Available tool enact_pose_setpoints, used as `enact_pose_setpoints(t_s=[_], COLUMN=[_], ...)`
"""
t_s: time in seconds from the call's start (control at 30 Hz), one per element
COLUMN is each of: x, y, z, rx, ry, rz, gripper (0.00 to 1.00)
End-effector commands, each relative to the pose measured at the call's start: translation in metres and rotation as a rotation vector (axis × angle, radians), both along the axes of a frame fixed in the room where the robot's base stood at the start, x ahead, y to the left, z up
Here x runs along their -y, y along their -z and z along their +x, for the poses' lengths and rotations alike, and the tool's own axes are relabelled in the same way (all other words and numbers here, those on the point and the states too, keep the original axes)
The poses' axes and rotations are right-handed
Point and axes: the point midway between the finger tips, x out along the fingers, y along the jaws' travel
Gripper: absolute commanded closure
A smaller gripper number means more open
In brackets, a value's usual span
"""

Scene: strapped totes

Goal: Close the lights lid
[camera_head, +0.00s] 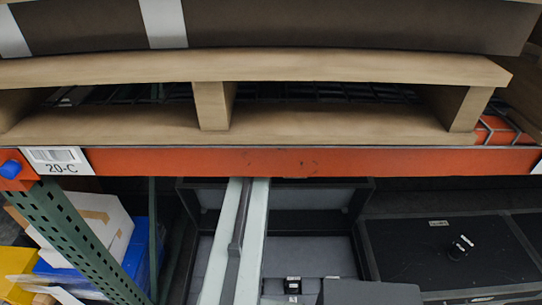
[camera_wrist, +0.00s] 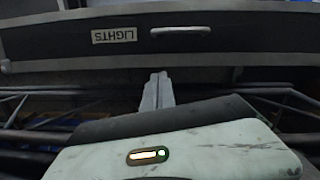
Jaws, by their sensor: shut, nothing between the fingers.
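A dark panel (camera_wrist: 230,40) with pale metal edges, a white label reading LIGHTS (camera_wrist: 114,34) upside down and a pale handle (camera_wrist: 182,31) spans the top of the wrist view. My gripper (camera_wrist: 161,76) is shut and empty, its tips just below the panel's lower edge in that view; I cannot tell whether they touch it. In the head view, an open tote with a grey inside (camera_head: 312,255) lies under the shelf, with a raised dark panel (camera_head: 318,194) at its back. My pale arm crosses over it, and the beam hides my gripper there.
An orange beam (camera_head: 300,161) and wooden pallet (camera_head: 270,68) stand above the tote. A closed black tote (camera_head: 400,255) is at right, with a small black object (camera_head: 462,246) on top. A green post (camera_head: 85,240), white box (camera_head: 92,228) and blue bin (camera_head: 140,250) stand left.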

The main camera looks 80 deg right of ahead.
Motion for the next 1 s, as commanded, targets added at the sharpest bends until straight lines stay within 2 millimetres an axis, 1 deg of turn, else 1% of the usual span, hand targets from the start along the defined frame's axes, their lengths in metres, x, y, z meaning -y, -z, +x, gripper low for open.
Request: enact_pose_setpoints(t_s=[0.03,0.17,0.57,0.63,0.73,0.83,1.0], x=[0.0,-0.001,-0.006,-0.023,-0.038,-0.044,-0.043], y=[0.008,0.027,0.108,0.102,0.103,0.103,0.103], z=[0.0,0.0,-0.004,-0.009,-0.014,-0.017,-0.017], rx=[0.0,0.0,0.0,0.0,0.0,0.0,0.0], ry=[0.0,0.0,0.0,0.001,0.001,0.0,0.0], rz=[0.0,0.0,0.0,0.0,0.0,-0.001,0.0], gripper=[1.0,1.0,1.0,1.0,1.0,1.0,1.0])
